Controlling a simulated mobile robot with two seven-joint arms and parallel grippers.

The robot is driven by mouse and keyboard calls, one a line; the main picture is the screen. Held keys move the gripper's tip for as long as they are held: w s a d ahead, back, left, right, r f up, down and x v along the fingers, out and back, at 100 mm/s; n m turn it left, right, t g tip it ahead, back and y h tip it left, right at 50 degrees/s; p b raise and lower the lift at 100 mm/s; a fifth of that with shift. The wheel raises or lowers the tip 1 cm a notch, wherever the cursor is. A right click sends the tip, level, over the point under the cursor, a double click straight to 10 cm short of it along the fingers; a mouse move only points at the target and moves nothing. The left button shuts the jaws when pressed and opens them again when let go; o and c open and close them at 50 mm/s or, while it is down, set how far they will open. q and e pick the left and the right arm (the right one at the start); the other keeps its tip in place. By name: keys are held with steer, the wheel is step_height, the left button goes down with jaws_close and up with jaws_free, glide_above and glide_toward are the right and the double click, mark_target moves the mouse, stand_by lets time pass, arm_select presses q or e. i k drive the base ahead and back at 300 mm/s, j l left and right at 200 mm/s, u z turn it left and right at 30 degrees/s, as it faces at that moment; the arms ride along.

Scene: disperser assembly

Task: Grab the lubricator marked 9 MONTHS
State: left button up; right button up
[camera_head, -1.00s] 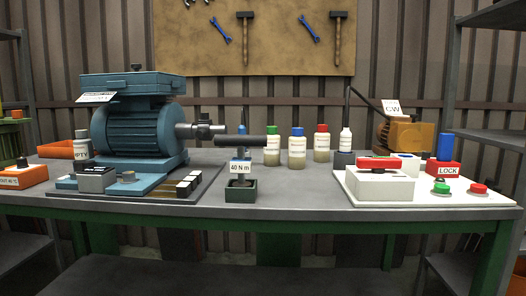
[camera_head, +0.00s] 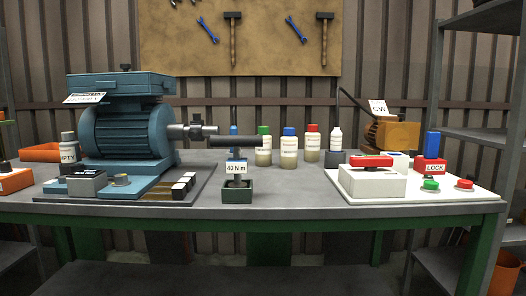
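Several small capped bottles stand in a row at the back middle of the workbench: a green-capped bottle (camera_head: 263,156), a blue-capped bottle (camera_head: 289,158), a red-capped bottle (camera_head: 312,156) and a white bottle with a dark lower part (camera_head: 336,146). Their labels are too small to read, so I cannot tell which is marked 9 MONTHS. A grey-capped container labelled EMPTY (camera_head: 68,151) stands at the left, by the motor. Neither of my grippers is in view.
A blue motor (camera_head: 122,132) fills the bench's left. A torque tool labelled 40 N m (camera_head: 237,168) stands in front of the bottles. A white panel (camera_head: 440,199) with a red-handled box (camera_head: 372,180) and buttons is at the right. Bare bench (camera_head: 290,190) lies between.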

mark_target(264, 156)
steer(key=i+j+z, duration=0.5)
steer(key=i, duration=0.25)
steer(key=j, duration=0.1)
